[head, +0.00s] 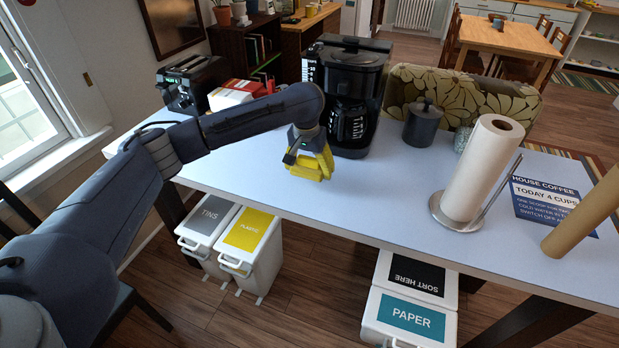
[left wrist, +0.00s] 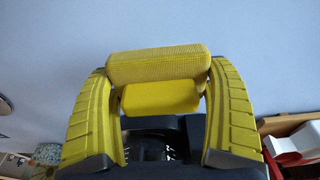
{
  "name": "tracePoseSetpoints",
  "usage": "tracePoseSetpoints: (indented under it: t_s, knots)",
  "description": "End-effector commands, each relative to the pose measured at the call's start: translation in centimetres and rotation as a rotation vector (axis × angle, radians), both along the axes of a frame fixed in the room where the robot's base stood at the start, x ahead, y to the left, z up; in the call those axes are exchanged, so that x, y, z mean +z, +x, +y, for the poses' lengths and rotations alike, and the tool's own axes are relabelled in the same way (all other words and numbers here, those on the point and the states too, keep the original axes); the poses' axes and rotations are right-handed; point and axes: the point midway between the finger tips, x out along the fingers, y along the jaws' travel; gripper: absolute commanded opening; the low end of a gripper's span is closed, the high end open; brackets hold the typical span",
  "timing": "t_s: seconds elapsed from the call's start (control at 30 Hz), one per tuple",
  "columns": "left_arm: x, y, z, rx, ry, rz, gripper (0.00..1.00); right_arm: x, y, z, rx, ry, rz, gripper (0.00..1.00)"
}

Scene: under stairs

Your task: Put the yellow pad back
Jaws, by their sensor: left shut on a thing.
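My left gripper (head: 316,166) hangs over the left-middle of the white table, in front of the black coffee maker. In the left wrist view its two ridged yellow fingers (left wrist: 158,68) are shut on the yellow pad (left wrist: 158,66), a rounded, textured block lying across between the fingertips. Another smooth yellow piece shows just behind the pad; I cannot tell whether it is part of the gripper. In the head view the pad and the yellow fingers blend together. Whether the pad touches the tabletop is unclear. My right gripper is not in view.
The coffee maker (head: 345,90) stands close behind the gripper. A toaster (head: 190,82) and a red-and-white box (head: 232,95) stand left. A dark canister (head: 423,124), a paper towel roll (head: 482,170), a sign (head: 545,200) and a tan tube (head: 583,215) are right. The table's front middle is bare.

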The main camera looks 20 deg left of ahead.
Motion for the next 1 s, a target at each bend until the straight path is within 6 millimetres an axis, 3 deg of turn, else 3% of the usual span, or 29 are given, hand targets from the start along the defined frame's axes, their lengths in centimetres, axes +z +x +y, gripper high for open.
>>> tracePoseSetpoints:
  t_s: [0.27, 0.53, 0.97, 1.0]
  knots:
    - [-1.2, 0.0, 0.0, 0.0, 0.0, 0.001, 0.54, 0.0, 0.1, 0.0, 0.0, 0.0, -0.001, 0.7]
    - [-4.1, 0.0, 0.0, 0.001, -0.001, 0.001, 0.54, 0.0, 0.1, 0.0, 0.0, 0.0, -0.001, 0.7]
    - [-4.6, 0.0, 0.0, 0.0, 0.001, 0.0, 0.54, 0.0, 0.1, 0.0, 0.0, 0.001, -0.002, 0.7]
    - [-4.6, 0.0, 0.0, 0.0, 0.001, 0.0, 0.9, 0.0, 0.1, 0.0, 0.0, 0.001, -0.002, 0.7]
